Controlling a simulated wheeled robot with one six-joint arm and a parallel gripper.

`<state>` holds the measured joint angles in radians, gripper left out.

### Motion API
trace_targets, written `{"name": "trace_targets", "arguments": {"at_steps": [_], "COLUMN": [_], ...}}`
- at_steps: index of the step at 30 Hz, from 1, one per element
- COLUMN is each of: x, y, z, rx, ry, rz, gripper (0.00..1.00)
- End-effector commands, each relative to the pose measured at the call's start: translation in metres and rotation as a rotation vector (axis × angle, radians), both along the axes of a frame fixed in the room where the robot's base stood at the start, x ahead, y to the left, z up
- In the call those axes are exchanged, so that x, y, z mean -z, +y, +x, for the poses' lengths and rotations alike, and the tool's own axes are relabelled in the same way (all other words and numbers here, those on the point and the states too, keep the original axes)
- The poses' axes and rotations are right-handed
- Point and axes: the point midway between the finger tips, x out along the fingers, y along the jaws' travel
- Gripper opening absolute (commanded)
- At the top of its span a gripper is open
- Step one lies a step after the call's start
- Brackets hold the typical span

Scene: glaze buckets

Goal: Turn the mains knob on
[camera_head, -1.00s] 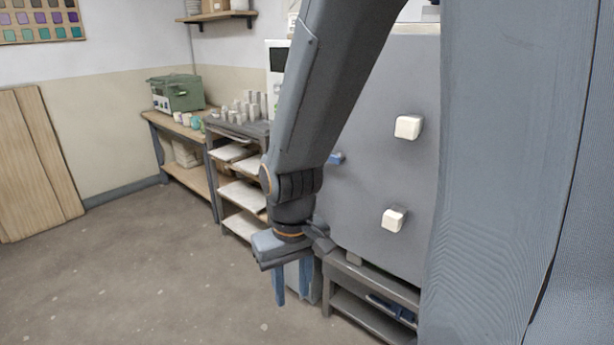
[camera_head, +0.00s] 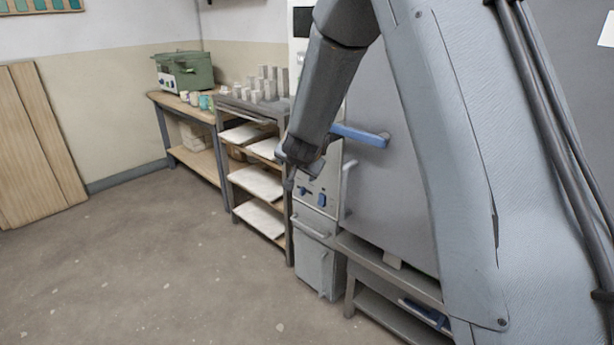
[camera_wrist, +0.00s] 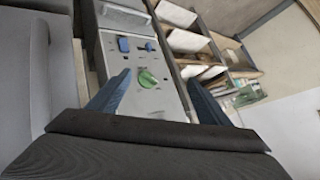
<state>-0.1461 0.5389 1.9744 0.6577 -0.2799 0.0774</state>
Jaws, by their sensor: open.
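A grey control panel (camera_wrist: 133,68) fills the middle of the wrist view. It carries a round green knob (camera_wrist: 147,79), a blue switch (camera_wrist: 123,44) and a small blue knob (camera_wrist: 149,46). I cannot read which is marked mains. In the head view the panel (camera_head: 328,186) shows blue controls, with the green knob hidden behind my arm. My gripper (camera_wrist: 158,78) is open, its two blue fingers pointing at the panel. The green knob appears between the fingertips, nearer the left one, with nothing held. In the head view the fingers are largely hidden.
A large grey kiln door with a blue handle (camera_head: 360,134) stands right of the panel. A rack with pale shelves (camera_head: 256,183) stands to its left. A bench (camera_head: 190,107) bears a green machine (camera_head: 185,71). The floor at left (camera_head: 130,260) is clear.

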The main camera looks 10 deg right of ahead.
Motion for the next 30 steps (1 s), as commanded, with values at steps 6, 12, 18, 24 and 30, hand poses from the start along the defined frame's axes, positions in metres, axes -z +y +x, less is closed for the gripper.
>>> {"name": "trace_targets", "arguments": {"at_steps": [6, 12, 18, 24, 30], "x": [0.043, 0.073, 0.086, 0.091, 0.1], "y": [-0.005, -0.016, -0.023, -0.037, -0.055], "z": [0.108, 0.137, 0.141, 0.157, 0.181], "rx": [0.34, 0.584, 0.686, 0.694, 0.692], "ry": [-0.281, -0.435, -0.49, -0.494, -0.494], "rz": [0.054, 0.063, 0.059, 0.058, 0.059], "gripper": [0.72, 0.72, 0.72, 0.72, 0.72]}}
